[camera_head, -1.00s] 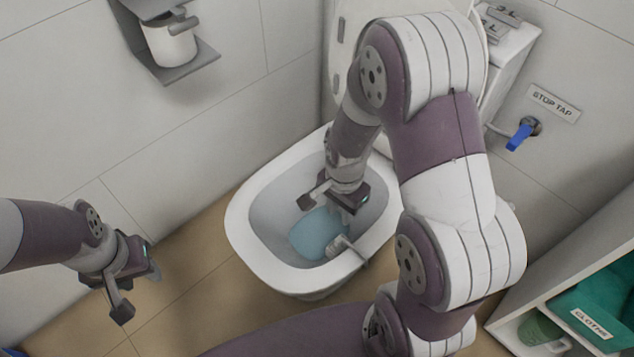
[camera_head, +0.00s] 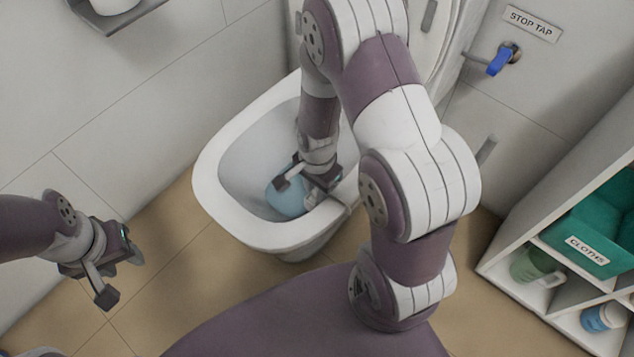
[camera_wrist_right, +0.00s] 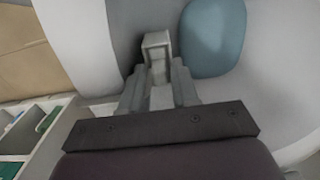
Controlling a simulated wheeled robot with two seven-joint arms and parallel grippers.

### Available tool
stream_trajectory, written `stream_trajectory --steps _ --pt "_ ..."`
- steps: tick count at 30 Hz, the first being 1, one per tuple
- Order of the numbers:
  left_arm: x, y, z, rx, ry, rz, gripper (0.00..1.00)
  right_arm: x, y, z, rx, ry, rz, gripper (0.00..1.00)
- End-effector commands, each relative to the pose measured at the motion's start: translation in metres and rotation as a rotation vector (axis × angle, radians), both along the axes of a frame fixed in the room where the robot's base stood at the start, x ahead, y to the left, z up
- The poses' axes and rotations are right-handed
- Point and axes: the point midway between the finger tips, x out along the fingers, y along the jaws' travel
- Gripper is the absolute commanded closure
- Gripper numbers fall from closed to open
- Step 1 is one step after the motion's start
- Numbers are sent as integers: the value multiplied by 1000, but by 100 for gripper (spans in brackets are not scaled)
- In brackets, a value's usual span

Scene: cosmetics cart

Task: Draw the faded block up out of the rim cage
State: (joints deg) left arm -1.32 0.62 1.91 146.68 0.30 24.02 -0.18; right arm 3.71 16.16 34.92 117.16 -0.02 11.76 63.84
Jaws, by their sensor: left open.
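In the right wrist view a pale, box-shaped piece (camera_wrist_right: 157,45) sits just beyond and between the fingertips of my right gripper (camera_wrist_right: 160,82). I cannot tell the faded block from the rim cage in it. In the head view my right gripper (camera_head: 308,180) points down into the toilet bowl (camera_head: 212,180) at its front right inner wall. Part of the rim cage (camera_head: 334,208) shows below it at the rim; the rest is hidden. Whether the right fingers touch the block is unclear. My left gripper (camera_head: 122,272) is open and empty, left of the bowl.
Blue water (camera_head: 285,200) lies in the bowl. The raised lid (camera_head: 430,45) and a blue stop tap (camera_head: 499,61) are behind my right arm. A shelf (camera_head: 505,250) with a green cloths box (camera_head: 590,235), mug (camera_head: 530,265) and bottle (camera_head: 603,318) stands at right.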

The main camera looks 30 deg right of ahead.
Motion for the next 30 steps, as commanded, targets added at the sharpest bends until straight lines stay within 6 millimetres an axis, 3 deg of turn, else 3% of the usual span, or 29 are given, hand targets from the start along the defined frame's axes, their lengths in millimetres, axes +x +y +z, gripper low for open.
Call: stream_trajectory --steps 3,4,6,14,30 --pt "0 0 1 0 0 0 57 0 0 1 0 0 0 70" --pt "0 0 1 0 0 0 57 0 0 1 0 0 0 77" --pt "0 0 1 0 0 0 57 0 0 1 0 0 0 100" --pt "0 0 4 0 0 0 57 0 0 4 0 0 0 100" --pt "0 0 34 0 0 0 57 0 0 31 0 0 0 100"
